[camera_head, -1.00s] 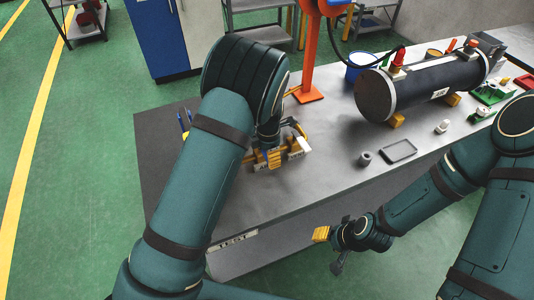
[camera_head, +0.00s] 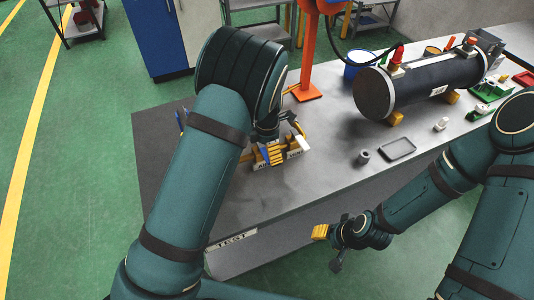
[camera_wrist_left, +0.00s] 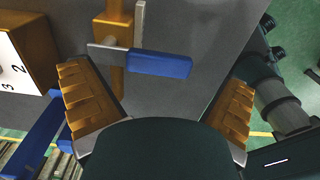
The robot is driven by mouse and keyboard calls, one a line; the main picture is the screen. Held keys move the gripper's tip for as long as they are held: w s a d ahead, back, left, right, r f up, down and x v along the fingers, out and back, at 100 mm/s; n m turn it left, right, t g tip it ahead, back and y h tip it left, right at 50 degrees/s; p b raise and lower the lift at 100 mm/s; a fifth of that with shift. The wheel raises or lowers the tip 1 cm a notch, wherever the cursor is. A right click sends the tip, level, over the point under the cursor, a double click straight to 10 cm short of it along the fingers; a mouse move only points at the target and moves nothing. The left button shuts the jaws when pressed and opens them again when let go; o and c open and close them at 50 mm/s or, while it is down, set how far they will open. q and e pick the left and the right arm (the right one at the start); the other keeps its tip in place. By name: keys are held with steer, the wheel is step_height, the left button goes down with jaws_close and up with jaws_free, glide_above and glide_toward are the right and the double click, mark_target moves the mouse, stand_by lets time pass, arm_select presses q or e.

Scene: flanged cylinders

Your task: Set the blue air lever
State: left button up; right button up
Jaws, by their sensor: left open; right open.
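The blue air lever (camera_wrist_left: 160,65) lies crosswise in the left wrist view, its metal end over a brass valve body (camera_wrist_left: 113,30) on a brass pipe. My left gripper (camera_wrist_left: 160,103) is open, with a yellow-padded finger on each side below the lever. The lever is ahead of the gap, and nothing is held. In the head view my left gripper (camera_head: 274,150) is over the fittings at the left part of the bench, largely hidden by my arm. My right gripper (camera_head: 330,246) is open and empty in front of the bench edge.
A yellow block with a numbered white face (camera_wrist_left: 20,58) stands close to the left finger. On the bench (camera_head: 320,130) are an orange post (camera_head: 309,60), a dark flanged cylinder (camera_head: 425,82), a blue bucket (camera_head: 359,66) and a small tray (camera_head: 397,149).

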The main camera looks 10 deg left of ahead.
arm_select(q)
step_height(320, 180, up, 10)
steer(key=shift+f, duration=0.25)
stand_by(0.5)
